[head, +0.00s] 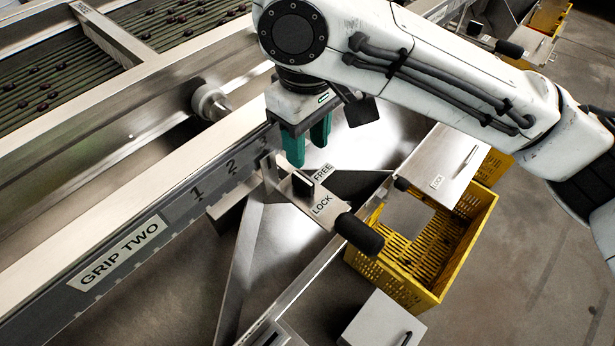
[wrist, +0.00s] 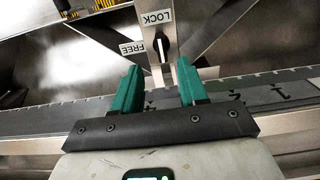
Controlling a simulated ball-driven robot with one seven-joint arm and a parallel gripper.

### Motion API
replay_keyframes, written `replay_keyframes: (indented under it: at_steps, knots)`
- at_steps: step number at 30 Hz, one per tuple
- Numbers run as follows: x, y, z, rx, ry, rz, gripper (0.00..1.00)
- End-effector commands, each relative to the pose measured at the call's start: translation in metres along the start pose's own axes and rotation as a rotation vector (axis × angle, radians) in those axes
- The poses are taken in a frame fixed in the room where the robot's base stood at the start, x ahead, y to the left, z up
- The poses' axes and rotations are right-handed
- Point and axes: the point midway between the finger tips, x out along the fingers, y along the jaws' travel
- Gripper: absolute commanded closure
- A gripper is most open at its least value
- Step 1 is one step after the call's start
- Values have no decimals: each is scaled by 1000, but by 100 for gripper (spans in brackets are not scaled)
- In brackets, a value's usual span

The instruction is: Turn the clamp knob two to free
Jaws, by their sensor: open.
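Clamp knob two (head: 302,187) is a small black knob on a metal plate (head: 334,190) that juts from the rail marked GRIP TWO. The plate carries the labels FREE and LOCK. In the wrist view the knob (wrist: 158,47) stands beyond my fingertips, roughly between them. Its white line points up toward LOCK, with FREE to its left. My gripper (head: 308,150) has two teal fingers and is open and empty above and behind the knob, apart from it. Its fingers also show in the wrist view (wrist: 159,78).
A black handle (head: 360,234) ends the plate. The numbered rail (head: 118,250) runs along the machine, with a white roller knob (head: 210,102) behind it. A yellow crate (head: 452,262) stands at the right. Another lidded plate marked LOCK (head: 455,165) lies beyond.

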Motion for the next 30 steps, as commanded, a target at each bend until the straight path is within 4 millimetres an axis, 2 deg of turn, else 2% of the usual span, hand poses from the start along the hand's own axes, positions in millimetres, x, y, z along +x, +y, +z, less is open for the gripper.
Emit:
replay_keyframes:
  at_steps: [16, 21, 30]
  knots:
    - [87, 0, 0, 1, 1, 0, 57]
    - [100, 0, 0, 0, 2, -1, 57]
    - [103, -1, -1, -1, 3, 0, 57]
